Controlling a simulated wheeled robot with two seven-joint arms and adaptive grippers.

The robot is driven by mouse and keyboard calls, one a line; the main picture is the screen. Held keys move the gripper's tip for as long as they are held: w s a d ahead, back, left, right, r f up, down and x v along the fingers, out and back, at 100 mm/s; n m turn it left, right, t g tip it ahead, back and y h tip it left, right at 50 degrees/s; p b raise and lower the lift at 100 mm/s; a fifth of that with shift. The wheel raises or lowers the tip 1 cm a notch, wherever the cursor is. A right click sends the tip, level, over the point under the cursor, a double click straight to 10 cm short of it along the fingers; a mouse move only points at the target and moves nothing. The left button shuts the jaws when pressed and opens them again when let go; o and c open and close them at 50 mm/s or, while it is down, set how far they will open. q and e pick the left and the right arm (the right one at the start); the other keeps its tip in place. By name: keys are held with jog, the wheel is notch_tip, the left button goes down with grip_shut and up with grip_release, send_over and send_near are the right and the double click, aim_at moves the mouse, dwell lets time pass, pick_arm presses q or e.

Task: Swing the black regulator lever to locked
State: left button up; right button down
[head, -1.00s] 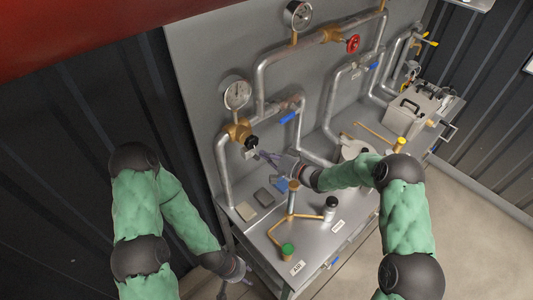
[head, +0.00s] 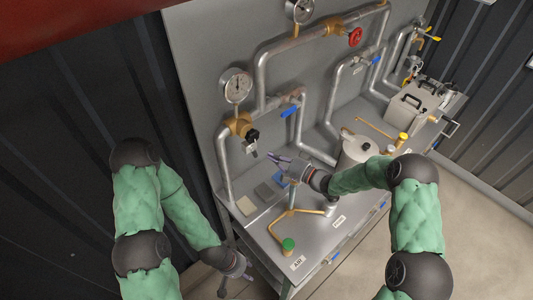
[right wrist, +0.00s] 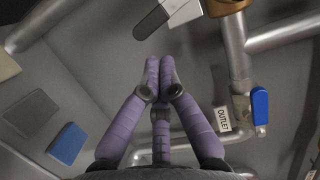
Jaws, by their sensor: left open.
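The black regulator lever (head: 252,136) is on the brass regulator (head: 239,124) below the left gauge. A dark, round-ended bar that looks like the lever (right wrist: 151,20) shows at the top of the right wrist view, beside a pale plate (right wrist: 184,10). My right gripper (head: 273,156) is to the right of and below the lever, apart from it. In the right wrist view its purple fingers (right wrist: 160,64) are together with nothing between them. My left gripper (head: 236,284) is open and empty, low by the bench's left front corner. I cannot tell the lever's exact angle.
A blue valve handle (head: 289,111) is on the pipe to the right, near the OUTLET label (right wrist: 222,119). A grey pot (head: 356,150) stands beside my right forearm. The bench (head: 318,250) carries flat blocks and a green-capped brass pipe (head: 288,244).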

jog(key=v, duration=0.8)
jog(key=shift+f, duration=0.1)
dwell(0.3)
